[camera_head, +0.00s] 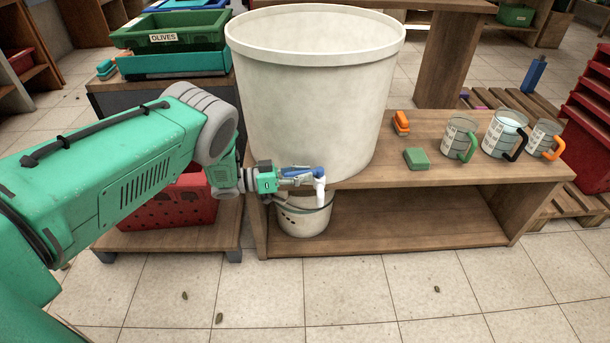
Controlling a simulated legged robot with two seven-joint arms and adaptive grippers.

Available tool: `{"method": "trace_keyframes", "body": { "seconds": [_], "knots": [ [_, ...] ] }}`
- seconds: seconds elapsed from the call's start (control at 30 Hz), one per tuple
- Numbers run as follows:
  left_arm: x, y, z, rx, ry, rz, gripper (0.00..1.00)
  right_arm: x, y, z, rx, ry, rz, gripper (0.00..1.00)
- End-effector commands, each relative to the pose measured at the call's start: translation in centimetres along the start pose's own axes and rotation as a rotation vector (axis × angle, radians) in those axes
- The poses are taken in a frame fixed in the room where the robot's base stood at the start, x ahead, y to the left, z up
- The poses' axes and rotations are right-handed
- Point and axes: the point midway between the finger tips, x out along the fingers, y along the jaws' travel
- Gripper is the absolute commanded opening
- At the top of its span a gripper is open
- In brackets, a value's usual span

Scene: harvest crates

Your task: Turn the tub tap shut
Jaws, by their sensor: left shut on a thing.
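The large cream tub (310,90) stands on a wooden bench, at the bench's left part. Its tap (320,190) is low on the front side, with a white spout pointing down and a blue handle (304,172). My left gripper (302,177) reaches in from the left and is shut on the blue handle, its fingers hiding part of it. Whether water is running from the spout is too small to tell. My right gripper is not in view.
On the bench (440,175) to the right are a green sponge (416,159), an orange-topped block (401,122) and three measuring jugs (505,134). A green OLIVES crate (172,32) and a red crate (160,207) stand left. The tiled floor in front is mostly clear.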

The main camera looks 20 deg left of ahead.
Motion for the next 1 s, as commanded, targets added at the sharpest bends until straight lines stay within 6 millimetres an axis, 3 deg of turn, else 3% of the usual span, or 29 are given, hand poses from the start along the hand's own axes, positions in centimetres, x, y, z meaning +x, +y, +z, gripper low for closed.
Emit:
{"method": "trace_keyframes", "body": {
  "seconds": [0.07, 0.1, 0.17, 0.57, 1.0],
  "knots": [
    [-0.2, -0.1, 0.3, -0.002, -0.006, -0.006, 0.0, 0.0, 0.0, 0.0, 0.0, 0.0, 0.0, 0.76],
    [-0.1, -0.1, 0.3, -0.002, -0.006, -0.006, 0.2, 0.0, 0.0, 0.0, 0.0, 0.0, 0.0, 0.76],
    [-0.1, -0.1, 0.3, -0.002, -0.006, -0.006, 0.37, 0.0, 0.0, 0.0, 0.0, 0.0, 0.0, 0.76],
    [-0.7, -0.1, 0.1, 0.0, -0.002, -0.004, 0.37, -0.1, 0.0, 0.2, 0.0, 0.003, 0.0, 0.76],
    [-9.1, -0.1, 0.2, -0.002, -0.004, -0.007, 0.37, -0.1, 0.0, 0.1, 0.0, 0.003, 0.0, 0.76]
  ]
}}
